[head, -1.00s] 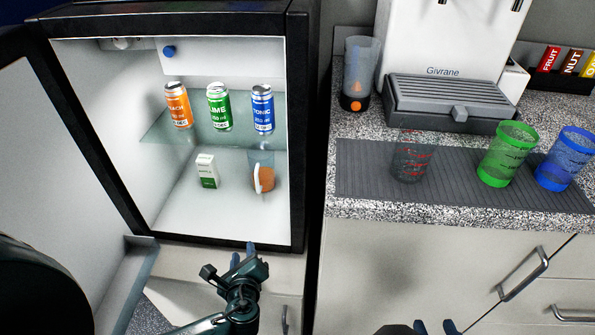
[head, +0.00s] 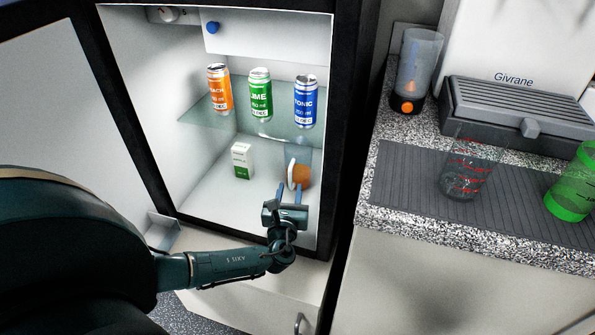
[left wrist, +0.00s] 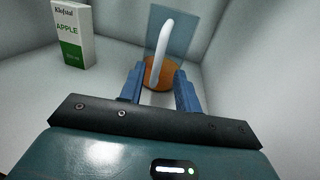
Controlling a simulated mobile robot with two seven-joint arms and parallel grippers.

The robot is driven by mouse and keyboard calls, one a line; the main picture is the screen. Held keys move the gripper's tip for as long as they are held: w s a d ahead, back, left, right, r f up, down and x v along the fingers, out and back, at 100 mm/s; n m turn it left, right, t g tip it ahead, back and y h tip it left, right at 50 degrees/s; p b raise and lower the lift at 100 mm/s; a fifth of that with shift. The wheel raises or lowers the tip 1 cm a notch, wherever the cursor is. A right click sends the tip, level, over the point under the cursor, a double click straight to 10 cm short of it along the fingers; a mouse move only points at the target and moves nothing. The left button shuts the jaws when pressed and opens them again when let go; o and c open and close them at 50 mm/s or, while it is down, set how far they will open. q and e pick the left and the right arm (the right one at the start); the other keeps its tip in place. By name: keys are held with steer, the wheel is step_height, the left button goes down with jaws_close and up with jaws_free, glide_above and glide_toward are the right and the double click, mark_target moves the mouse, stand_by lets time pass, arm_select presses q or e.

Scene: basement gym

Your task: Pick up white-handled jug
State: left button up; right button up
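The white-handled jug (head: 302,177) stands on the fridge floor at the right, clear above with orange contents low down. Its white handle faces me. In the left wrist view the jug (left wrist: 184,42) is straight ahead, with the handle (left wrist: 161,48) rising between the fingers' lines. My left gripper (head: 289,188) is open and empty, at the fridge's front right, with its blue fingers pointing at the jug. The fingers (left wrist: 158,76) look close to the handle's lower end; I cannot tell whether they are beside it or short of it. My right gripper is out of view.
A white-green apple carton (head: 242,160) stands left of the jug. Cans, including a lime can (head: 260,95), stand on the glass shelf (head: 225,118) above. The fridge's right wall is close. A clear measuring cup (head: 466,172) and green cup (head: 574,185) stand on the counter mat.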

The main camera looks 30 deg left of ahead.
mark_target(290, 182)
arm_select(q)
steer(key=b+x, duration=0.1)
steer(key=x, duration=0.3)
steer(key=shift+w+a+r, duration=0.1)
steer(key=shift+w+a, duration=0.05)
steer(key=shift+a, duration=0.1)
steer(key=shift+c, duration=0.2)
jaws_close()
